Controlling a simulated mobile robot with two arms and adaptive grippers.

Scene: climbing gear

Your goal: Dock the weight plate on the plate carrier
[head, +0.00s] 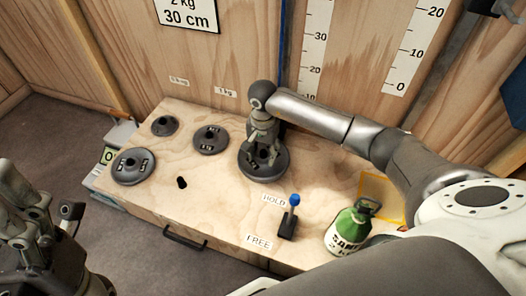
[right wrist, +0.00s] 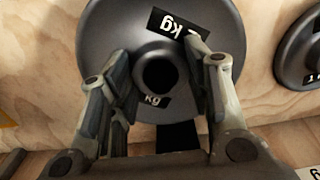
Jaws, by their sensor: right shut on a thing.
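A dark grey round weight plate (head: 264,164) marked 2 kg lies flat at the back middle of the plywood bench top. My right gripper (head: 262,148) comes down over its middle. In the right wrist view the plate (right wrist: 225,75) fills the upper middle, and the gripper's fingers (right wrist: 160,85) are shut on its centre part, either side of the round hole. I cannot tell whether the plate touches the bench. No part is clearly recognisable as the plate carrier. My left gripper (head: 40,215) is at the lower left, away from the bench; its fingertips are unclear.
Several other plates sit at the left: a small one (head: 165,126), a 1 kg one (head: 210,139) and a large one (head: 134,168). A dark hole (head: 181,182) is in the bench top. A blue-knobbed lever (head: 288,222) stands between HOLD and FREE labels. A green SAND container (head: 348,230) stands right.

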